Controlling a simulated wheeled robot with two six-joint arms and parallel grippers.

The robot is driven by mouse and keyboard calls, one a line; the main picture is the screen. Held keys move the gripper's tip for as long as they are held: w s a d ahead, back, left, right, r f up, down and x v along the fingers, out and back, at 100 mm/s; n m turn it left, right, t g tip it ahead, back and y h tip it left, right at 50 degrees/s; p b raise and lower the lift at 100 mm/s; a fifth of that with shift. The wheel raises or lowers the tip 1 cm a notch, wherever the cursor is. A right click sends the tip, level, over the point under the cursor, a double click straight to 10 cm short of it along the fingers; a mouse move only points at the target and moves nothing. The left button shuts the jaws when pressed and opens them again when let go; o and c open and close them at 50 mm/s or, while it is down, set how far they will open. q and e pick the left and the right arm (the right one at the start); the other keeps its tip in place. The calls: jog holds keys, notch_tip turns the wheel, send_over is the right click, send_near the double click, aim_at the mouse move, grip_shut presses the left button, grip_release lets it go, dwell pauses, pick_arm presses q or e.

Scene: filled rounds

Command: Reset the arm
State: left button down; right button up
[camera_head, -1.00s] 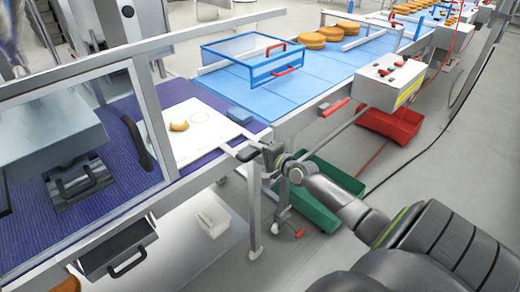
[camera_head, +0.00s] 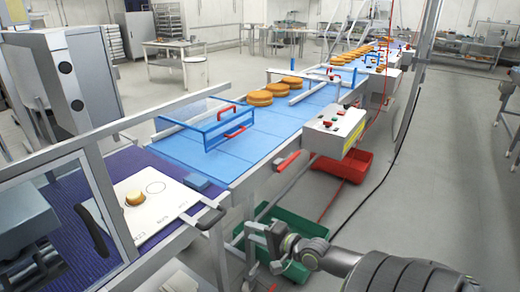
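My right arm comes in from the lower right. Its gripper (camera_head: 254,236) is in front of the conveyor's near side, above the green crate. Its fingers look apart, with nothing seen between them. It is clear of the dark handle (camera_head: 211,218) of the white board (camera_head: 165,207). The board lies on the purple mat at the left, with a small round filled piece (camera_head: 135,198) on it beside a printed circle. My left gripper is not in view.
The blue conveyor (camera_head: 262,135) carries orange-brown rounds (camera_head: 260,98) and a clear blue-framed guard (camera_head: 207,128). A control box (camera_head: 333,130) juts from its side. Green (camera_head: 287,228) and red (camera_head: 341,166) crates sit below. The floor at the right is mostly open.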

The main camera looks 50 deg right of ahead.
jog(key=shift+v, duration=0.75)
jog(key=s+d+f+n+g+h, duration=0.15)
jog(key=s+f, duration=0.25)
jog(key=f, duration=0.6)
jog(key=s+f+n+g+h, duration=0.1)
jog(key=s+f+n+g, duration=0.25)
jog(key=f, duration=0.65)
jog(key=s+d+f+n+g+h, duration=0.1)
jog(key=s+f+n+g, duration=0.1)
jog(key=s+f, duration=0.5)
jog(key=s+a+f+n+g+y, duration=0.1)
jog(key=s+a+f+n+g, duration=0.6)
jog(key=s+a+f, duration=1.1)
notch_tip(320, 180, down, 2)
jog(key=s+n, duration=0.1)
jog(key=n, duration=0.1)
jog(key=shift+s+n+b, duration=0.25)
jog(key=shift+n+b, duration=0.05)
jog(key=shift+n, duration=0.1)
jog(key=shift+a+f+y, duration=0.1)
jog(key=shift+y, duration=0.15)
